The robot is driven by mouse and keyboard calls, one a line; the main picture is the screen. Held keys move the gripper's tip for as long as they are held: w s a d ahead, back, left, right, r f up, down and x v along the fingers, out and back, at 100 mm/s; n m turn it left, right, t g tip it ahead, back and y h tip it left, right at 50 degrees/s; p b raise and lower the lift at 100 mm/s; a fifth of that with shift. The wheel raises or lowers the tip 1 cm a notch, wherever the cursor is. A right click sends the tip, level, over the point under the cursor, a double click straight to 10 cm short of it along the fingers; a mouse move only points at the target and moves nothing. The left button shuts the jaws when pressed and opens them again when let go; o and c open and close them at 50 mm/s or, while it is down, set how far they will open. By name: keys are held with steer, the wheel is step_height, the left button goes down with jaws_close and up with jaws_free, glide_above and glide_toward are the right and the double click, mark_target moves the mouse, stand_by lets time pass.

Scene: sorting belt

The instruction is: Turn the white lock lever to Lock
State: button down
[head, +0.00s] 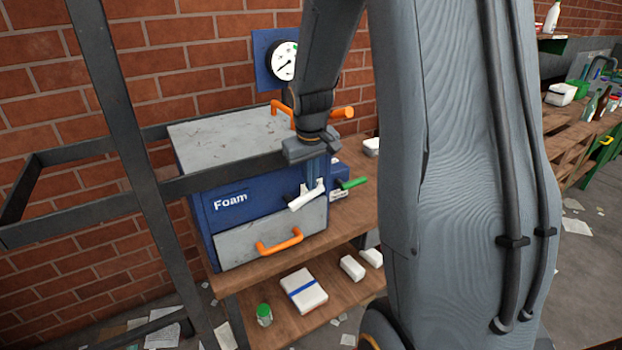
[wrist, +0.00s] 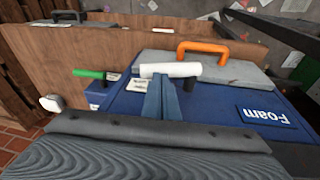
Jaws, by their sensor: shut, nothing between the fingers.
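The white lock lever (head: 306,197) is on the front of the blue box marked Foam (head: 260,205), right of the lettering. In the head view it slants down to the left. It also shows in the wrist view (wrist: 170,69), where it lies across the picture just beyond my fingertips. My gripper (head: 314,178) is shut and empty, with its tips right at the lever; I cannot tell whether they touch it. In the wrist view my gripper (wrist: 168,88) points at the lever's middle. The Lock marking is not readable.
A grey drawer with an orange handle (head: 280,242) is below the lever. A green lever (head: 352,183) sticks out close on the right. An orange bar handle (head: 283,112) and a gauge (head: 284,60) are above. A dark metal frame (head: 120,120) stands at the left.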

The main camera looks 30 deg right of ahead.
steer(key=shift+w+d+f, duration=0.1)
steer(key=shift+d+f, duration=0.95)
steer(key=shift+f, duration=0.05)
steer(key=shift+r, duration=0.15)
steer(key=shift+r+p, duration=0.3)
steer(key=r, duration=0.1)
steer(key=r+p, duration=0.1)
steer(key=r, duration=0.1)
steer(key=r+p, duration=0.1)
steer(key=shift+w+d+r, duration=0.15)
steer(key=shift+w+r, duration=0.1)
steer(key=shift+w, duration=0.1)
step_height(320, 180, up, 8)
steer(key=s+d+b, duration=0.1)
steer(key=s+b, duration=0.1)
steer(key=shift+d+r, duration=0.15)
steer(key=shift+d, duration=0.15)
